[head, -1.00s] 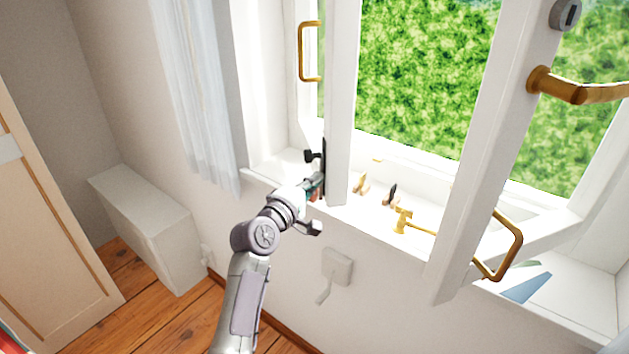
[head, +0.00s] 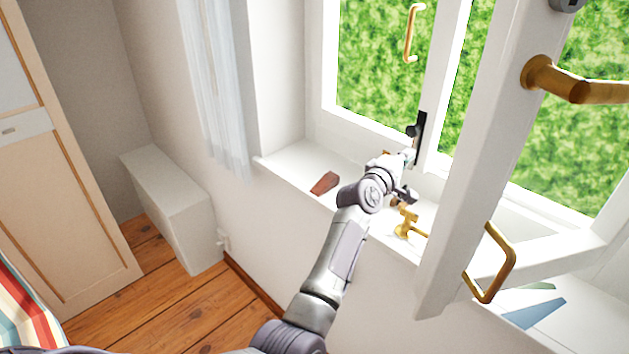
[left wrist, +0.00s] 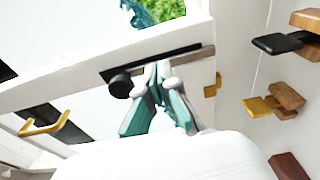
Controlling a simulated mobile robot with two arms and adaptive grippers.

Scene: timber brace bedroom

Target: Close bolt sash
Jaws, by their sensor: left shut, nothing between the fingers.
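The left window sash (head: 440,85) stands close to its frame, with a brass pull (head: 412,35) on it. A black bolt (head: 421,132) sits low on its free edge. My left gripper (head: 408,160) is shut at the bolt, with nothing held. In the left wrist view my shut fingers (left wrist: 165,95) are at the bolt's dark plate and round black knob (left wrist: 118,85); whether they touch it I cannot tell. The right sash (head: 485,150) stands open into the room, with a brass lever handle (head: 560,80) and a brass pull (head: 490,265). My right gripper is out of view.
The white sill (head: 295,165) carries a red-brown wedge (head: 325,183), a brass fitting (head: 407,222) and a blue flat piece (head: 535,313). A sheer curtain (head: 215,90) hangs at left. A white box (head: 172,205) stands on the wooden floor.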

